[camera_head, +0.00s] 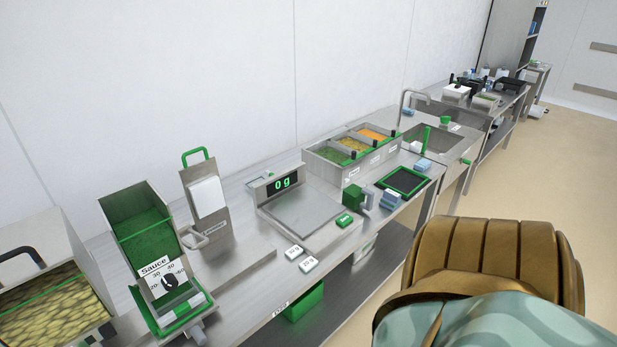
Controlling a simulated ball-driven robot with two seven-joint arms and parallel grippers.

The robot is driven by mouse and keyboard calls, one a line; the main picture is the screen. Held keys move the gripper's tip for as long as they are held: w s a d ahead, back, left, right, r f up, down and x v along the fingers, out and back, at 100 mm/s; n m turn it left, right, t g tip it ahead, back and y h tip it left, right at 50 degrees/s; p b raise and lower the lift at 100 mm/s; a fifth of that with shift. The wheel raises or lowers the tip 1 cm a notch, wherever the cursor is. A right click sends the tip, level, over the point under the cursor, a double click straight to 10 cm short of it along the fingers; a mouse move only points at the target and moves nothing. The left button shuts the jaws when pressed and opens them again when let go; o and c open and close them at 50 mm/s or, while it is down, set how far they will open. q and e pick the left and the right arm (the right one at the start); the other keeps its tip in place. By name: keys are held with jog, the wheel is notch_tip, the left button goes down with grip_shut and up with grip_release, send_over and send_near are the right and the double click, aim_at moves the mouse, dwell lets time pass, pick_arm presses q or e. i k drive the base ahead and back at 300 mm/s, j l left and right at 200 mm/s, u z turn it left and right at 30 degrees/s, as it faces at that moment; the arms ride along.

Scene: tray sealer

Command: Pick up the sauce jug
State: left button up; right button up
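No thing in view is plainly marked as the sauce jug. A small green, upright body with a grey handle-like part (354,196) stands on the steel counter right of the scale, and I cannot tell whether it is the jug. A green hopper labelled "Sauce" (140,222) with a dial stands at the left of the counter. A small grey looped piece (195,238) sits just right of it. Neither of my grippers shows in this view.
The scale (303,213) reads 0 g. Behind it are food bins (352,150). A green-rimmed black pad (405,181) and blue blocks (390,199) lie to the right. A bin of yellowish pieces (50,300) is at far left. Floor is clear at right.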

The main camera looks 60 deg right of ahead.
aim_at(355, 191)
jog(key=z, duration=2.25)
jog(key=i+l+z, duration=0.2)
jog(key=i+l, duration=0.2)
jog(key=i+l+z, duration=0.25)
jog(key=i, duration=0.25)
